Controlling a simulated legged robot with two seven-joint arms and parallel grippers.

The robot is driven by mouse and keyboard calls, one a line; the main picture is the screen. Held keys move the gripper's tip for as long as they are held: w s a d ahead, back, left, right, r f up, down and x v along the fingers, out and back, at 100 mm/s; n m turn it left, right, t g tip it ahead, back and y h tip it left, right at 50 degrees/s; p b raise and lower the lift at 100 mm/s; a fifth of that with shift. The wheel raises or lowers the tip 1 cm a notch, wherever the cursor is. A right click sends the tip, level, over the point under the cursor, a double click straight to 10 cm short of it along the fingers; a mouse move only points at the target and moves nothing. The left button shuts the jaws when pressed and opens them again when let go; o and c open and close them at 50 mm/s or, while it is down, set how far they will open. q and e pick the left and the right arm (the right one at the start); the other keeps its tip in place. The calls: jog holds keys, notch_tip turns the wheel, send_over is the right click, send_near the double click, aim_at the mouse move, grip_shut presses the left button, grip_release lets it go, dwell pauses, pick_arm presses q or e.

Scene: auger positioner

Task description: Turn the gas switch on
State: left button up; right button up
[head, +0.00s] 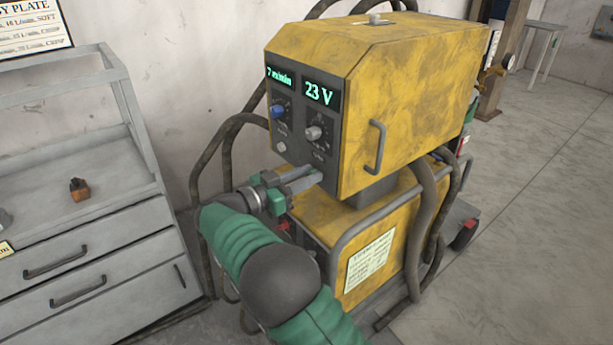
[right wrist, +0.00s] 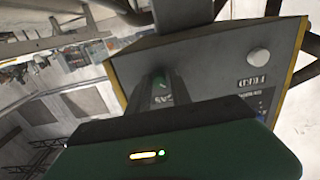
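The yellow welding machine (head: 410,85) has a dark front panel with two lit displays, reading "23 V" and a "m/min" value. Below them are a blue knob (head: 278,111), a grey knob (head: 314,133) and a small pale round button (head: 282,147). My right gripper (head: 314,176) is at the panel's lower edge, its fingers pointing at the panel. In the right wrist view the fingers (right wrist: 162,88) overlap the panel, with a small green spot by the tips. I cannot make out the gas switch or whether the fingers grip anything. My left gripper is out of view.
A grey drawer cabinet (head: 100,250) with a small orange-brown block (head: 79,190) stands at the left. Thick hoses (head: 425,225) loop around the machine and its lower yellow unit (head: 345,225). The floor at the right (head: 540,200) is clear.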

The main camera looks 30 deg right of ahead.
grip_shut()
jog(key=shift+s+f+m+b, duration=0.15)
jog(key=shift+m+b, duration=2.15)
jog(key=shift+m, duration=2.15)
jog(key=shift+w+f+m+b, duration=0.1)
jog(key=shift+m+b, duration=2.15)
jog(key=shift+m, duration=2.2)
jog(key=shift+o, duration=2.2)
grip_release()
jog(key=shift+r, duration=0.1)
